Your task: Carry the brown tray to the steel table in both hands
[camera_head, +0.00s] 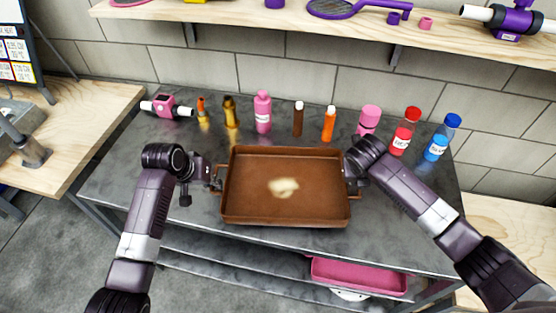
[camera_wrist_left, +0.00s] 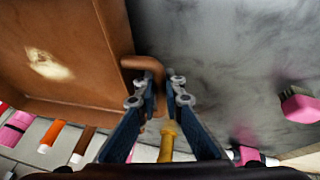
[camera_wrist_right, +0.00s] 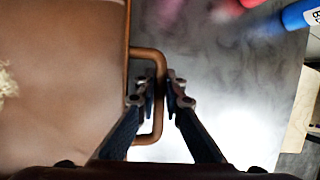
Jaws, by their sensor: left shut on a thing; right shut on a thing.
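The brown tray (camera_head: 245,205) is a shallow rectangular pan with a loop handle on each side. It is over the steel table (camera_head: 400,235); I cannot tell whether it touches the top. A small pale lump (camera_head: 283,187) lies in its middle. My left gripper (camera_head: 214,184) is shut on the tray's left handle, which also shows in the left wrist view (camera_wrist_left: 143,63). My right gripper (camera_wrist_right: 165,88) is shut on the right handle (camera_wrist_right: 150,53). In the head view the right fingers are mostly hidden by the wrist.
Along the table's back stand several bottles, including a pink one (camera_head: 263,113), a red-capped one (camera_head: 404,133) and a blue-capped one (camera_head: 442,138). A pink device (camera_head: 166,107) lies at the back left. A shelf (camera_head: 300,25) runs above. A pink tray (camera_head: 360,277) sits below the tabletop.

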